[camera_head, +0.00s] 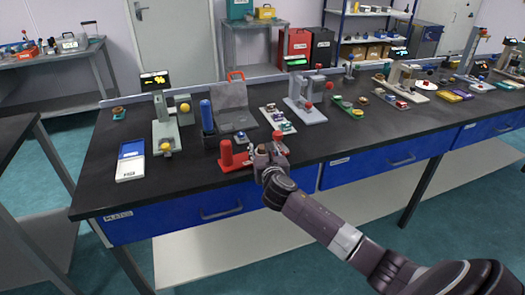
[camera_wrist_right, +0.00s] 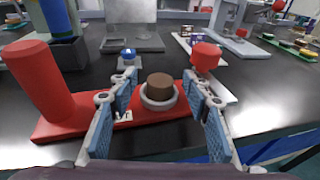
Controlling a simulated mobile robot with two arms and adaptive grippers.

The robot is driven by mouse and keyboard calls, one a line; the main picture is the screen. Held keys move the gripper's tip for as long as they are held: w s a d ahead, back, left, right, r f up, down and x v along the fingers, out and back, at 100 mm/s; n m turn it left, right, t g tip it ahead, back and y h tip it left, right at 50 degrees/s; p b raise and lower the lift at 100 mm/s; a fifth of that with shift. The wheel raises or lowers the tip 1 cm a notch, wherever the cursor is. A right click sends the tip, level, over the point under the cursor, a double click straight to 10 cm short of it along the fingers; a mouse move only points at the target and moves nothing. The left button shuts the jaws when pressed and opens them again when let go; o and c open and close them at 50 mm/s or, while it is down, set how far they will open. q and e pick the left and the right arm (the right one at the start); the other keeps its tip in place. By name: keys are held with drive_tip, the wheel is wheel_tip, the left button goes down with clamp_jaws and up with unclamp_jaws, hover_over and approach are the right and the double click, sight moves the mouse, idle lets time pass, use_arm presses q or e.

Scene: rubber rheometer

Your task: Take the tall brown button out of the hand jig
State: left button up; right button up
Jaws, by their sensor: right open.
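The hand jig (camera_wrist_right: 62,128) is a red base with a fat red upright cylinder at its left and a red-topped post at its right. The brown button (camera_wrist_right: 159,86) sits upright in a pale ring on the jig, its top above the ring. My right gripper (camera_wrist_right: 161,78) is open, with one blue-padded finger on the button's left and one on its right, apart from it. In the head view the right gripper (camera_head: 265,152) is over the right part of the jig (camera_head: 235,163) and hides the button. My left gripper is not in view.
A blue cylinder in a dark holder (camera_head: 207,119) stands behind the jig. A grey stand (camera_head: 235,103) and a tray of small parts (camera_head: 278,120) are also behind. A green-grey gauge (camera_head: 164,125) and a blue-white tray (camera_head: 131,160) are at left. The front table edge is close.

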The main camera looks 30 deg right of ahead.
drive_tip(key=shift+c, duration=0.7)
drive_tip(key=c, duration=1)
drive_tip(key=shift+o, duration=0.2)
